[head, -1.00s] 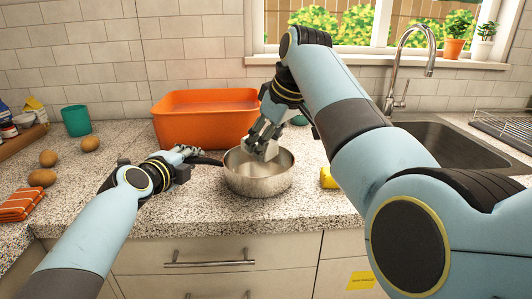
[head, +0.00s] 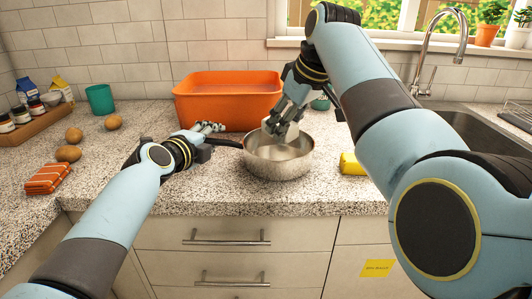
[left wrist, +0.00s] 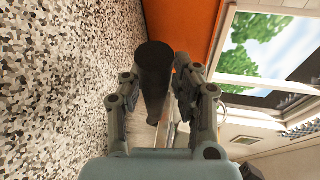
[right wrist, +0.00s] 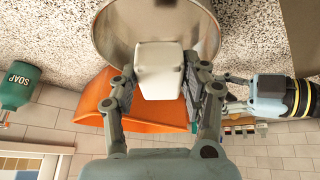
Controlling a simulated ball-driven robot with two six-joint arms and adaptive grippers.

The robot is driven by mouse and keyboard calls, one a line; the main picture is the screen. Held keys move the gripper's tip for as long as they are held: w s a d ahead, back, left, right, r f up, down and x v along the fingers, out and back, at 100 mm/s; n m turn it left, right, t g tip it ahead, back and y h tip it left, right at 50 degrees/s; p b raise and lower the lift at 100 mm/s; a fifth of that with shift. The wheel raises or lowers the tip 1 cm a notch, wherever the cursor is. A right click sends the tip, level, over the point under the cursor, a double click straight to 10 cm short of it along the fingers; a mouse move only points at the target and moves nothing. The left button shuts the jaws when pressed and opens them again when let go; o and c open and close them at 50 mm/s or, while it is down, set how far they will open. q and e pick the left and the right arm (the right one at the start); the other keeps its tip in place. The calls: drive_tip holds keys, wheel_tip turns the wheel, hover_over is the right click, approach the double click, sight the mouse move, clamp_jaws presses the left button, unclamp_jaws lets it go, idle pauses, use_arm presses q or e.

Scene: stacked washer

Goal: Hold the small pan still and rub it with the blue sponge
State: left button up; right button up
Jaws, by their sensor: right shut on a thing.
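The small pan (head: 277,167) is a steel pan on the counter, its dark handle (head: 228,143) pointing left. My left gripper (head: 209,139) is at that handle. In the left wrist view the handle (left wrist: 154,75) lies between its fingers, with a gap visible on one side. My right gripper (head: 284,118) is shut on a pale, whitish block (right wrist: 159,70) at the pan's far inner side. Whether the block touches the pan is hidden. I see no blue sponge; a yellow block (head: 351,163) lies right of the pan.
An orange tub (head: 225,100) stands close behind the pan. The sink (head: 470,130) is at the right. A soap bottle (right wrist: 14,88) shows in the right wrist view.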

sight(286, 137)
use_arm(q)
drive_tip(key=v, duration=1.2)
drive_tip(key=x, duration=1.2)
drive_tip(key=shift+w, duration=0.15)
drive_tip(key=shift+f, duration=0.1)
use_arm(e)
drive_tip(key=shift+f, duration=1.7)
